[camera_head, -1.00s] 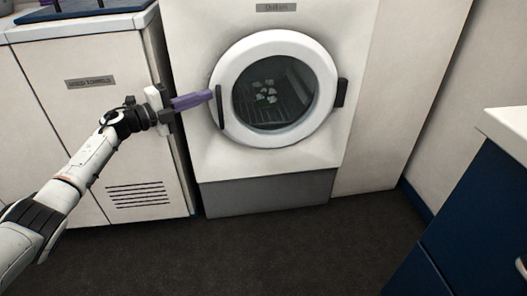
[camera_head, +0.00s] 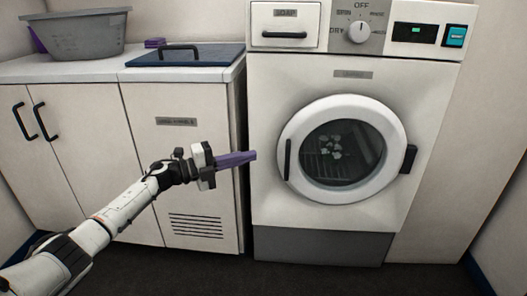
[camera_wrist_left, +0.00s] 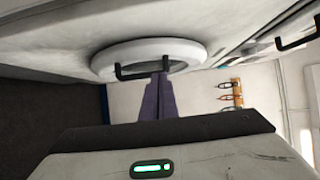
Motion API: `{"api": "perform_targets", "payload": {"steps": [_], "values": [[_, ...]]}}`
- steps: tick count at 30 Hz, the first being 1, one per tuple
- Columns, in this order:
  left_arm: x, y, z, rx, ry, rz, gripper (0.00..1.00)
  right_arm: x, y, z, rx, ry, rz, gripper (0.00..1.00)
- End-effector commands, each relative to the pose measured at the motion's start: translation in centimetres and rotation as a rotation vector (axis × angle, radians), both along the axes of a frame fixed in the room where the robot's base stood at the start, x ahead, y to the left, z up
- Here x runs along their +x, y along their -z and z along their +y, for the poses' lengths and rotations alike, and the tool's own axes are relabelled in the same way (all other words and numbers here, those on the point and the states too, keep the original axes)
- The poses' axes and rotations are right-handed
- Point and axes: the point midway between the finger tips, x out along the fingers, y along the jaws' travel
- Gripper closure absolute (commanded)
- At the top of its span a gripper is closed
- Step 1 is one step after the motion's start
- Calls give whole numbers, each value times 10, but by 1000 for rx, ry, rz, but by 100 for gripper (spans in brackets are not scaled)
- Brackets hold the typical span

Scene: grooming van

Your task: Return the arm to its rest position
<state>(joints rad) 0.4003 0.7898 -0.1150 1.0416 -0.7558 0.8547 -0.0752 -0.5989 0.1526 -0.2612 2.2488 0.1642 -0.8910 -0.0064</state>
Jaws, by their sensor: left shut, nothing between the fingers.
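My left gripper (camera_head: 252,156) reaches in from the left in the head view. Its purple fingers are shut with nothing between them. The fingertips point right, in front of the gap between the cabinet and the washing machine (camera_head: 262,190), left of the round door. In the left wrist view the shut purple fingers (camera_wrist_left: 158,95) point toward the dark door handle (camera_wrist_left: 135,72); I cannot tell the distance. The washer door (camera_head: 340,148) is closed, with its handle on the left side and pale items behind the glass. My right gripper is not in view.
A white cabinet (camera_head: 160,150) stands left of the machine, with a grey basin (camera_head: 75,36) and a dark blue lid (camera_head: 187,56) on its top. A soap drawer (camera_head: 285,24) and dial (camera_head: 360,32) sit above the door. Dark floor (camera_head: 180,268) shows below.

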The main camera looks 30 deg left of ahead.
Motion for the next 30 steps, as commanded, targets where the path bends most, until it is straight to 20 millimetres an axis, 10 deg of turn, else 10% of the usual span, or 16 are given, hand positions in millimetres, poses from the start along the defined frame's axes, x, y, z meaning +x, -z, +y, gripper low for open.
{"api": "perform_targets", "payload": {"steps": [16,24,30], "values": [[-17,3,15,-11,-6,2,100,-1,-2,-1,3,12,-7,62],[-9,39,-37,-247,-247,64,100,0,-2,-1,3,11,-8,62],[-44,90,-71,-523,-545,256,100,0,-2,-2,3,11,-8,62]]}}
